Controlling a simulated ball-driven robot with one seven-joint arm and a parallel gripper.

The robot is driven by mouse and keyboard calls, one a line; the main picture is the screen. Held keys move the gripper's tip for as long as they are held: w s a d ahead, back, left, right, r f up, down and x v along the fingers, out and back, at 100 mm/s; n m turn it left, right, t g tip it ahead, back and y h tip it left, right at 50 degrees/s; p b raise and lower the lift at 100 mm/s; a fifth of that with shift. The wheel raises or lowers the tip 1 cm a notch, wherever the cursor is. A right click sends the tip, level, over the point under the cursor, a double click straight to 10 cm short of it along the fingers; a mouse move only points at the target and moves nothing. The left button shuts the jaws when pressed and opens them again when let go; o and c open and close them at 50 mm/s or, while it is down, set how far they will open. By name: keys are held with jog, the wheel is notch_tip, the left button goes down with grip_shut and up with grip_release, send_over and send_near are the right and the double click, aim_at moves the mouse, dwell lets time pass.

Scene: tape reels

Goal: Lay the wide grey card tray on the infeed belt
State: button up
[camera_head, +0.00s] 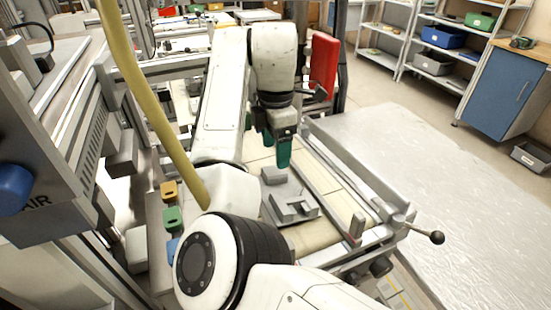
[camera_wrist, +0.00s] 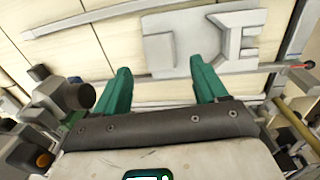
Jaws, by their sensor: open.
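The wide grey card tray (camera_head: 284,191) lies flat on the cream, slatted infeed belt (camera_head: 318,237), with raised grey blocks on its top. In the wrist view the tray (camera_wrist: 187,52) lies just beyond my fingertips, with the pale belt (camera_wrist: 60,48) around it. My gripper (camera_head: 278,155) has green fingers and hangs above the belt at the tray's far end. In the wrist view my gripper (camera_wrist: 160,74) is open, its two fingers wide apart and nothing between them. I cannot tell the exact height of the fingertips over the belt.
A metal guide rail (camera_head: 345,170) and a black-knobbed lever (camera_head: 436,237) border the belt on the right. Yellow, green and blue blocks (camera_head: 173,218) stand left of it. A bare grey platform (camera_head: 460,195) lies further right, before shelves and a blue cabinet (camera_head: 497,92).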

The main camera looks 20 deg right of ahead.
notch_tip(320, 180, up, 6)
jog(key=shift+r+p, duration=0.25)
jog(key=shift+p, duration=0.2)
